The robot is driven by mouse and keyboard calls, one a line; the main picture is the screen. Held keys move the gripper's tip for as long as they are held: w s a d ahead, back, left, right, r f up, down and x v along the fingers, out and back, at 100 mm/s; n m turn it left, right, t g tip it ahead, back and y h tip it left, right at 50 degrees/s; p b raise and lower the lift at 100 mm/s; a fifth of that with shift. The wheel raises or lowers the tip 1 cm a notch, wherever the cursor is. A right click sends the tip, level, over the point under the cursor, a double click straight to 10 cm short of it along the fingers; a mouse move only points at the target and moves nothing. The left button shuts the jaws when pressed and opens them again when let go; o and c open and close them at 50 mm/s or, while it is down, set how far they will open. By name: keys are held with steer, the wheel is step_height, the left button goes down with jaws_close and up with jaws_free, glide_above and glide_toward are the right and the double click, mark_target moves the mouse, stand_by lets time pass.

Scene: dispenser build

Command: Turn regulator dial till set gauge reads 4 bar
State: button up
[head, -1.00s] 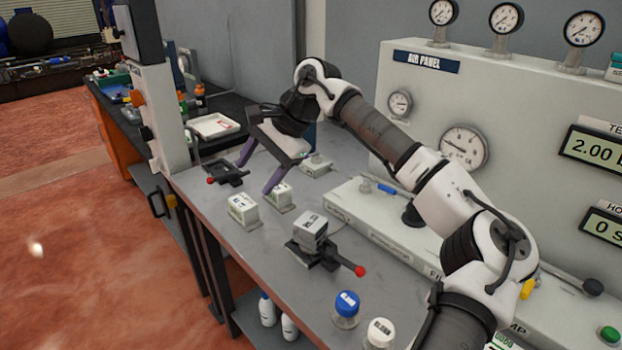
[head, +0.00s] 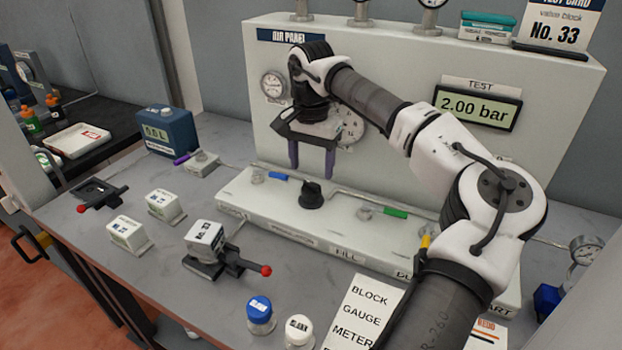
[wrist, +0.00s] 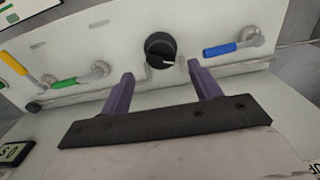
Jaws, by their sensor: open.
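The regulator dial is a black knob (head: 312,194) on the sloped white manifold below the air panel. In the wrist view the dial (wrist: 160,48) shows a white pointer line and lies just beyond and between my two fingertips. My gripper (head: 312,176) is open and empty, its purple fingers pointing down above the dial, apart from it. The larger round gauge (head: 350,128) on the panel is partly hidden behind my gripper. A smaller gauge (head: 273,86) is to its left. Their readings are too small to tell. The test display (head: 474,105) reads 2.00 bar.
On the manifold, a blue-handled valve (head: 280,176) is left of the dial and a green-handled valve (head: 395,212) right. A clamped block (head: 205,238), two white blocks and two capped bottles (head: 260,315) stand on the grey bench in front. A card (head: 362,310) lies front right.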

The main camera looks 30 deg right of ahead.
mark_target(311, 183)
steer(key=shift+f+p, duration=0.45)
steer(key=shift+f, duration=2.3)
steer(key=c, duration=1)
steer(key=shift+m, duration=0.3)
steer(key=m+b, duration=0.2)
steer(key=m, duration=0.3)
steer(key=shift+m, duration=0.4)
steer(key=m+b, duration=0.1)
steer(key=m, duration=0.5)
steer(key=shift+m+b, duration=0.4)
steer(key=shift+r, duration=0.1)
